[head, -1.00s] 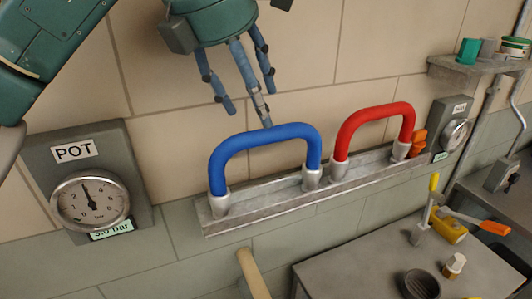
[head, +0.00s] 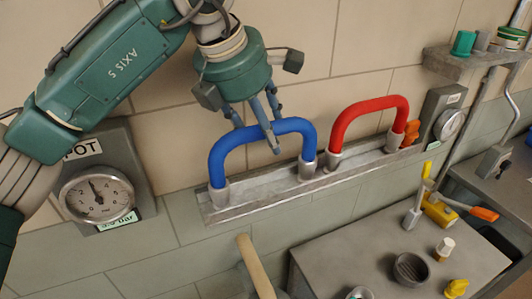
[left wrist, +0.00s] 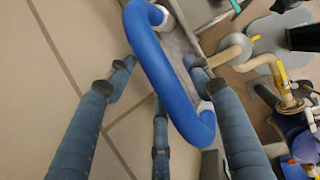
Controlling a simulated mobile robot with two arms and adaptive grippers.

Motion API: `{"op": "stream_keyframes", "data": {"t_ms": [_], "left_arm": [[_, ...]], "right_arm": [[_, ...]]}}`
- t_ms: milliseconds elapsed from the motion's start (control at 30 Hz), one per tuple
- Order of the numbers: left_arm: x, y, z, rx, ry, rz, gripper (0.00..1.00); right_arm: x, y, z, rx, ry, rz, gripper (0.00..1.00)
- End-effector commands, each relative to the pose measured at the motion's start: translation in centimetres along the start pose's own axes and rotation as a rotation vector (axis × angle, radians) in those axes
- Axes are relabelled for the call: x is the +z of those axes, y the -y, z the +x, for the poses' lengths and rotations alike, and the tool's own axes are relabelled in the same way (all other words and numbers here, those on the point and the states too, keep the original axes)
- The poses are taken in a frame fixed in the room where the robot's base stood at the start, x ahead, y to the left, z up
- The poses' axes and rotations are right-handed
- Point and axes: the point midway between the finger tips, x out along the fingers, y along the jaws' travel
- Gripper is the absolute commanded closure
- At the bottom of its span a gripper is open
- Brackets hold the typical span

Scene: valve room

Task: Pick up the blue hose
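The blue hose (head: 258,136) is a U-shaped loop standing with both ends in metal sockets on a grey wall ledge (head: 260,199). My left gripper (head: 258,122) is at the top of the loop, with its fingers spread and one finger passing in front of the hose. In the left wrist view, the blue hose (left wrist: 165,75) runs between the open fingers of the left gripper (left wrist: 158,64). Gaps show beside the hose there, and I cannot tell whether any finger touches it. My right gripper is in neither view.
A red hose (head: 368,105) stands in sockets on the same ledge, right of the blue one. A POT gauge (head: 97,195) is on the wall at left. A grey bench (head: 335,262) with small parts is below right. A tan bar (head: 256,266) rises below the ledge.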

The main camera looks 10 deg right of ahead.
Motion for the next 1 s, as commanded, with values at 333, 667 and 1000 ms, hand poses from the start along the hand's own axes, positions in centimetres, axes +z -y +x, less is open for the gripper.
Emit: {"op": "stream_keyframes", "data": {"t_ms": [333,667,1000], "left_arm": [[0.0,0.0,0.0,0.0,0.0,0.0,1.0],[0.2,-0.1,-0.4,0.002,0.002,0.001,1.0],[2.1,-1.1,-4.8,0.007,0.005,0.0,1.0]], "right_arm": [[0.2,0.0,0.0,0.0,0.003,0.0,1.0],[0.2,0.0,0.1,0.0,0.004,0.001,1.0],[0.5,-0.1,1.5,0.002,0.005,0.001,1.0]]}}
